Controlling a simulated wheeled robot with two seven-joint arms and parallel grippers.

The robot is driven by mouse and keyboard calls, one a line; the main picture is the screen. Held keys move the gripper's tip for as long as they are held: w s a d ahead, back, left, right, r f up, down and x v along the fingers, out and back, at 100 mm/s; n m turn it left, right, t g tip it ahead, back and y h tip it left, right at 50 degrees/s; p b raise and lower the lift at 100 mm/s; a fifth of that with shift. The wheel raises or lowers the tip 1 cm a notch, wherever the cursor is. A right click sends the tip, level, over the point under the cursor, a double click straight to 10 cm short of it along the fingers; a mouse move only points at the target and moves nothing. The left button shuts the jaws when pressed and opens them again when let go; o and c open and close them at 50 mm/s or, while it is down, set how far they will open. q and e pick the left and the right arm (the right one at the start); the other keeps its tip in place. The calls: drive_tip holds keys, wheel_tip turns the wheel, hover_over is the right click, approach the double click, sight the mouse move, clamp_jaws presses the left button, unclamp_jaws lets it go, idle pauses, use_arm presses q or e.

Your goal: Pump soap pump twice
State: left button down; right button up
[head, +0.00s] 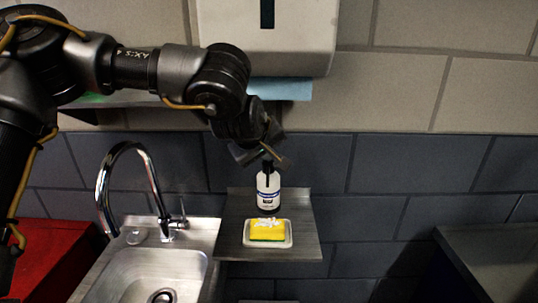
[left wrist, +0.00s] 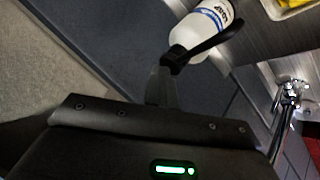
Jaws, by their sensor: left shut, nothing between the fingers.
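The soap pump bottle (head: 268,190) is white with a dark label and stands upright at the back of a small metal shelf. My left gripper (head: 270,160) is shut and empty, right at the bottle's top, and largely hides the pump head in the head view. In the left wrist view the white bottle (left wrist: 207,25) shows with its black pump head and spout (left wrist: 208,46). The shut fingers (left wrist: 168,72) are at the pump head; I cannot tell whether they press on it. My right gripper is not in view.
A yellow sponge (head: 268,232) with some white on top lies in a white dish (head: 253,244) in front of the bottle, on the metal shelf (head: 303,235). A sink with a chrome faucet (head: 128,150) is at left. A towel dispenser (head: 300,30) hangs above.

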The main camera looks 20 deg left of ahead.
sight(267, 163)
use_arm(q)
drive_tip(key=shift+s+a+f, duration=0.1)
drive_tip(key=shift+f, duration=0.2)
drive_tip(key=r+p, duration=0.2)
drive_tip(key=r, duration=0.1)
drive_tip(key=r+p, duration=0.2)
drive_tip(key=shift+w+r+p, duration=0.2)
drive_tip(key=shift+r+p, duration=0.15)
drive_tip(key=shift+r, duration=0.35)
idle(1.1)
drive_tip(key=shift+f, duration=0.1)
idle(0.7)
